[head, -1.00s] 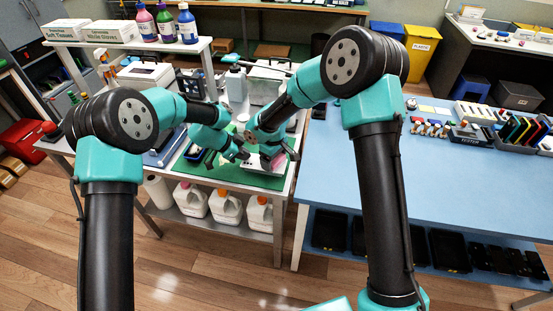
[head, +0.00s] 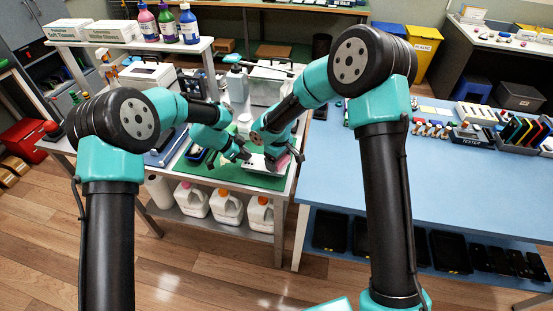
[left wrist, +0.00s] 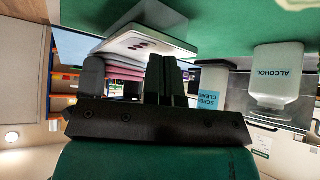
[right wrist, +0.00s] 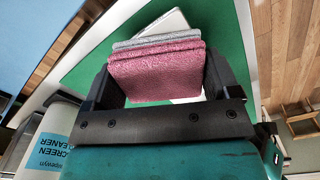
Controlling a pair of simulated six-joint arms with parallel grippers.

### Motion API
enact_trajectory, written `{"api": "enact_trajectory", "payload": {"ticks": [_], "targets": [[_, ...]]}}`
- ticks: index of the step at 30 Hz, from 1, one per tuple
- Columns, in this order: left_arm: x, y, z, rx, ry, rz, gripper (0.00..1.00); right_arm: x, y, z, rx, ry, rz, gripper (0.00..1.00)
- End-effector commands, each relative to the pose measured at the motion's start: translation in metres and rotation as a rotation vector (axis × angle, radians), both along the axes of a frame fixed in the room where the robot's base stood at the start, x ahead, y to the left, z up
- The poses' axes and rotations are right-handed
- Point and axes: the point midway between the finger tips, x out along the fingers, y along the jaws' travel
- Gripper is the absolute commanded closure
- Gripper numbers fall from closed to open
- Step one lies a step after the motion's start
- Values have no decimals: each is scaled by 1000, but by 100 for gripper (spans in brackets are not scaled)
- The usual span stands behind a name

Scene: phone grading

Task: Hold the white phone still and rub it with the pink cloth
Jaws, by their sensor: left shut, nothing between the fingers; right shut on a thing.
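The white phone (head: 254,164) lies on the green mat (head: 232,175); it also shows in the left wrist view (left wrist: 150,38), with dark round spots on its face. My right gripper (head: 284,154) is shut on the folded pink cloth (right wrist: 158,72), which has a grey layer at its far side. The cloth is over one end of the phone and hides part of it. My left gripper (head: 246,153) is shut and empty, its fingertips (left wrist: 167,75) close beside the phone; whether they touch it I cannot tell.
An alcohol bottle (left wrist: 275,78) and a screen cleaner bottle (left wrist: 211,92) stand near the mat. A white box (head: 268,88) is behind. The blue table (head: 370,190) to the right has clear room at its front.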

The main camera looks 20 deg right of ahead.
Motion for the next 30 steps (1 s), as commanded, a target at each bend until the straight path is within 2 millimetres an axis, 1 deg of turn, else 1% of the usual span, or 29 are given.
{"api": "enact_trajectory", "payload": {"ticks": [1,10,21,30], "targets": [[-3,1,-6,5,10,-2,100,-2,-1,-2,-1,5,-1,37],[-3,1,-6,5,10,-2,100,-3,-2,-3,-2,9,-1,37],[-3,2,-6,5,10,-2,100,-9,-13,-2,-2,10,-1,37],[-3,1,-6,5,10,-2,100,-10,-15,-1,-2,7,0,37]]}}
